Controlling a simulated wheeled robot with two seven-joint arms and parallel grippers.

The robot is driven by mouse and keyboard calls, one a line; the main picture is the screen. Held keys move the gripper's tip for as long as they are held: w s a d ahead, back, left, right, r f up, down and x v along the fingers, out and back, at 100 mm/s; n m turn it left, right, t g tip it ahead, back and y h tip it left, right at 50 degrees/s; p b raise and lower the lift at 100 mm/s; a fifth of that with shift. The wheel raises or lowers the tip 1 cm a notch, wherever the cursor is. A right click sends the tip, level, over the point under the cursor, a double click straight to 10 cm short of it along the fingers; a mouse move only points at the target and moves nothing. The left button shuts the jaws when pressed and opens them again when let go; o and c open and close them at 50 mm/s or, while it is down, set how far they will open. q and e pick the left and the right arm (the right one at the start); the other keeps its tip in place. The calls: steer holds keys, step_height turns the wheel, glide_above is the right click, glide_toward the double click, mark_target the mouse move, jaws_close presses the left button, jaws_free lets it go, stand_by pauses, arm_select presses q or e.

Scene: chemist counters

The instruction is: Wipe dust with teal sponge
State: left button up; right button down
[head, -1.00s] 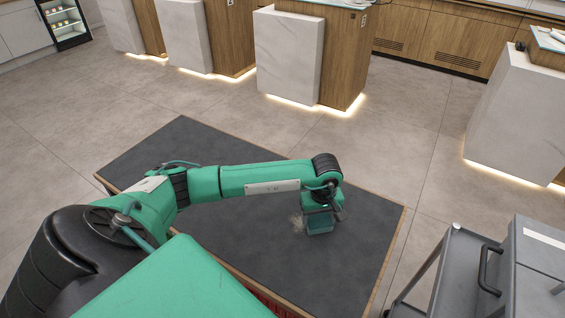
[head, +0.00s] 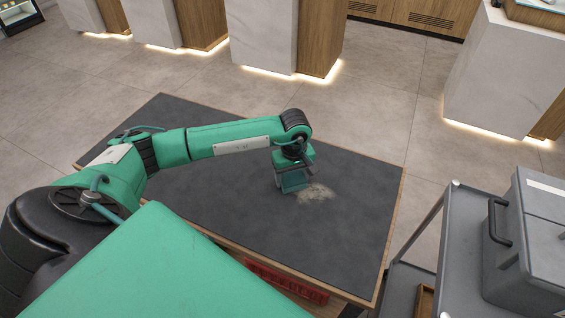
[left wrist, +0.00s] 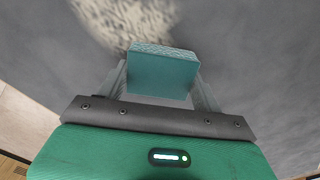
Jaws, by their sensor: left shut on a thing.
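The teal sponge (head: 295,184) is a small block held at the end of my left arm, over the dark tabletop (head: 225,205). My left gripper (head: 293,174) points down and is shut on it. In the left wrist view the sponge (left wrist: 163,74) sits between the fingertips. A pale dust patch (head: 318,193) lies on the tabletop just right of the sponge; it also shows in the left wrist view (left wrist: 122,20), just beyond the sponge. I cannot tell whether the sponge touches the surface. My right gripper is not in view.
A grey trolley (head: 425,258) with a grey case (head: 540,240) stands beyond the table's right edge. A red thing (head: 285,280) shows below the table's front edge. White and wood counters (head: 262,30) stand behind. The tabletop around the dust looks clear.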

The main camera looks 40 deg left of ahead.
arm_select(q)
steer(key=shift+a+r+p, duration=0.25)
steer(key=shift+r+p, duration=0.2)
steer(key=shift+r, duration=0.6)
steer(key=shift+d+r+p, duration=0.25)
steer(key=shift+r+p, duration=0.25)
steer(key=shift+r, duration=0.75)
steer(key=shift+a+r+p, duration=0.1)
steer(key=shift+r+p, duration=0.2)
steer(key=shift+r, duration=0.4)
steer(key=shift+r+p, duration=0.3)
steer(key=shift+r, duration=0.65)
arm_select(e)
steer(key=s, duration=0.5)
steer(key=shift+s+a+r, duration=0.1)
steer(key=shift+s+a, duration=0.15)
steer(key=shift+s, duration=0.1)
